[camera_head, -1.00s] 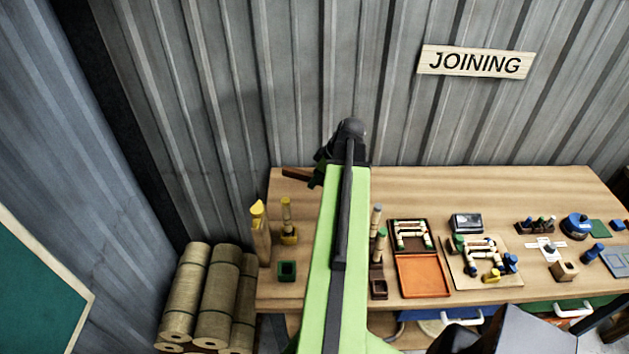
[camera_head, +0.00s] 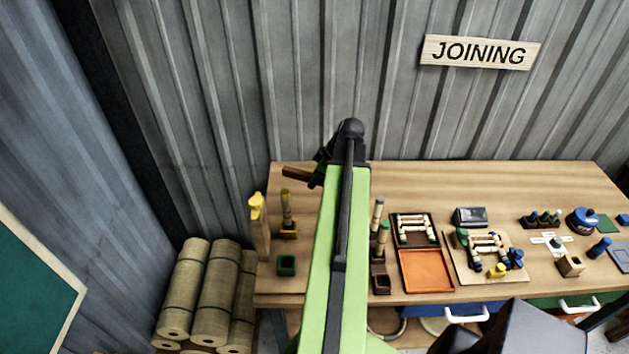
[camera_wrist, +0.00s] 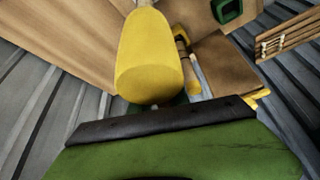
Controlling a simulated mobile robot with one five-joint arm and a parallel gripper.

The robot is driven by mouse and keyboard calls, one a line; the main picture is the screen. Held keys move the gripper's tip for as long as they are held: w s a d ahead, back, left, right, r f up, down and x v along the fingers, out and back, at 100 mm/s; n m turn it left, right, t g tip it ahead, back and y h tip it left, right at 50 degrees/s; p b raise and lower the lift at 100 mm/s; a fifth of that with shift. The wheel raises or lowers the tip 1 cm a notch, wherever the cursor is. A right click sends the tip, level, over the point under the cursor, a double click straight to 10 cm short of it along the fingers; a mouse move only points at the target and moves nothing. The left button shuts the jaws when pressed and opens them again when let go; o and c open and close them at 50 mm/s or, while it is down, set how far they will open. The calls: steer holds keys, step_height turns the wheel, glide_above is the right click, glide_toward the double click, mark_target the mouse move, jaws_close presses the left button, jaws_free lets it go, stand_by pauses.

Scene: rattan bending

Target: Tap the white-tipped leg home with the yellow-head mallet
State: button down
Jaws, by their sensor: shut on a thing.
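My gripper (camera_head: 322,172) is over the back left of the bench, mostly hidden behind my arm. It is shut on what looks like the yellow-head mallet, whose large yellow head (camera_wrist: 150,70) fills the middle of the wrist view just beyond the dark jaw edge. A brown stick (camera_head: 297,173), perhaps its handle, sticks out left of the gripper. Other upright legs (camera_head: 377,214) stand right of my arm. I cannot tell which leg is white-tipped.
A wooden post with a yellow top (camera_head: 256,202) stands at the bench's left edge. A green open box (camera_head: 287,265) is near it. Right of my arm are an orange tray (camera_head: 426,270) and a jointed frame on a board (camera_head: 460,274). Rattan rolls (camera_head: 215,300) stand left of the bench.

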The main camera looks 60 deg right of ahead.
steer(key=shift+r+p, duration=1.2)
steer(key=shift+p, duration=0.75)
step_height(320, 180, down, 3)
steer(key=b, duration=0.3)
step_height(320, 180, up, 3)
steer(key=p, duration=0.3)
steer(key=shift+r, duration=0.2)
step_height(320, 180, up, 5)
steer(key=p, duration=0.5)
steer(key=shift+r+p, duration=0.15)
steer(key=shift+p, duration=0.2)
steer(key=shift+f, duration=0.2)
